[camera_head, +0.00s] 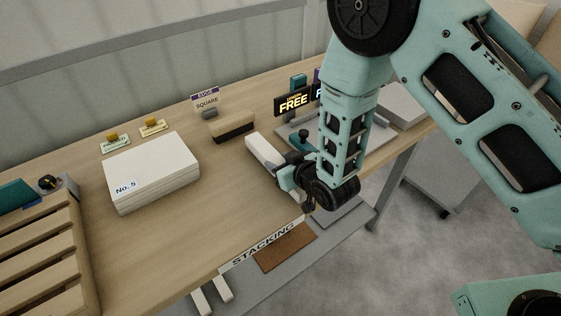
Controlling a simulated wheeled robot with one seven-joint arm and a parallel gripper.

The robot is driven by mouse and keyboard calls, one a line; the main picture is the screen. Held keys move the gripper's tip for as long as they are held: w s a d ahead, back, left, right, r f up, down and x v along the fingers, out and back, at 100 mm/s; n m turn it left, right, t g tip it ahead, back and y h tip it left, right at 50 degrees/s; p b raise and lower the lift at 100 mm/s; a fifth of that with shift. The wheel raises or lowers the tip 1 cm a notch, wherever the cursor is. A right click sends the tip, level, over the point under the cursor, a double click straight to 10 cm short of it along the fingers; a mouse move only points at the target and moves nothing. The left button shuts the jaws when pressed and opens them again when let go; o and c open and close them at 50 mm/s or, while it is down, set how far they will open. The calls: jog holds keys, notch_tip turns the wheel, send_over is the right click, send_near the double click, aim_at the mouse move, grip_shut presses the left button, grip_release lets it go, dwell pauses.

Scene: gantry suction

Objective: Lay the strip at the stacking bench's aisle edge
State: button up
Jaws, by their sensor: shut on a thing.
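The stacking bench (225,228) is a long wooden-topped table with a "STACKING" label (263,244) on its near edge, facing the aisle. My gripper (284,176) is over the right part of the bench, close to that edge. It is shut on a pale, white strip (264,152), which sticks out from the jaws up and to the left. The gripped end is hidden by the gripper, and I cannot tell whether the strip touches the bench top.
A white stack marked "No. 5" (152,175) stands left, near a slatted wooden rack (40,255). A brown-and-dark block (233,127), an "EDGE SQUARE" sign (206,100) and a "FREE" sign (293,101) stand behind. Bench top between stack and gripper is clear.

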jog(key=shift+f+b, duration=0.4)
jog(key=shift+f, duration=0.05)
jog(key=o, duration=1.3)
jog(key=shift+c, duration=0.2)
jog(key=shift+s, duration=0.1)
jog(key=b+v, duration=0.3)
jog(key=v, duration=0.8)
jog(key=shift+s+d+r, duration=0.1)
jog(key=shift+s+d, duration=0.15)
jog(key=shift+s, duration=0.05)
jog(key=shift+p+v, duration=2.75)
jog(key=shift+p, duration=2.85)
